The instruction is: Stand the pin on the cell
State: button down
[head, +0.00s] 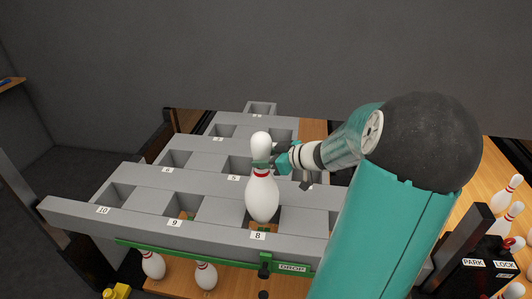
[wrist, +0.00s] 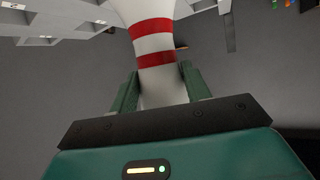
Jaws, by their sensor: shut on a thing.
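A white bowling pin (head: 262,196) with red bands stands upright in my gripper over the front row of the grey rack, at the cell marked 8 (head: 292,218). My gripper (head: 264,158) is shut on its upper part, coming from the right. In the wrist view the gripper's green fingers (wrist: 160,88) close on either side of the pin (wrist: 153,20). The pin hides most of cell 8, and I cannot tell whether its base touches the cell floor.
The stepped grey rack (head: 130,182) has numbered cells, with 9 and 10 left of 8. A green bar (head: 190,255) marked DROP runs along its front. Pins (head: 206,275) stand below it.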

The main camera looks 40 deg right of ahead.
aim_at(272, 185)
jog(key=shift+f, duration=5.4)
jog(key=c, duration=0.6)
grip_release()
jog(key=shift+f, duration=0.15)
jog(key=v, duration=1.3)
jog(key=shift+s+r, duration=0.25)
jog(key=shift+s, duration=0.1)
